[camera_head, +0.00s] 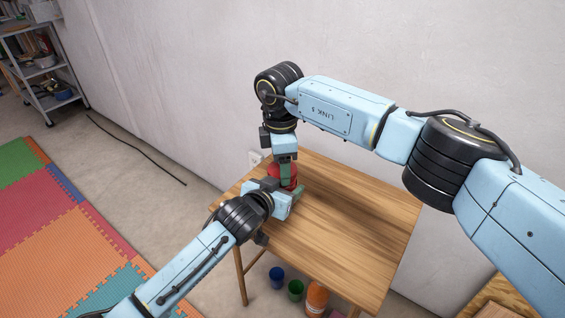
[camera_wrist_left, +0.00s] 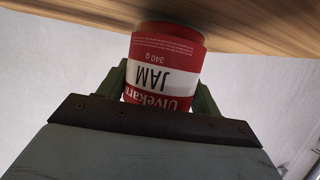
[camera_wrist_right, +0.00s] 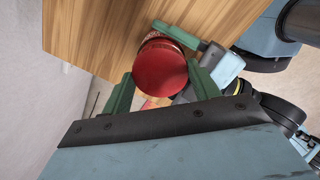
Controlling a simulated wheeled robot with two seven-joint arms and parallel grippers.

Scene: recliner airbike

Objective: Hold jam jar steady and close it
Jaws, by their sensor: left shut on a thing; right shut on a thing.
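The jam jar (camera_wrist_left: 160,75) has a red and white label reading JAM, upside down in the left wrist view, and stands on the wooden table. In the head view the red jar (camera_head: 284,172) is partly hidden by both grippers. My left gripper (camera_wrist_left: 163,92) is shut on the jar's side, one green finger on each side. The red lid (camera_wrist_right: 160,68) faces the right wrist camera and looks seated on the jar. My right gripper (camera_wrist_right: 160,80) is shut on the lid from above. The seam between lid and jar is not clearly visible.
The wooden table (camera_head: 345,220) is otherwise bare to the right of the jar. Below its front edge stand a blue cup (camera_head: 277,274), a green cup (camera_head: 295,290) and an orange container (camera_head: 316,298). A wall (camera_head: 190,70) is close behind. A metal shelf (camera_head: 45,75) stands far left.

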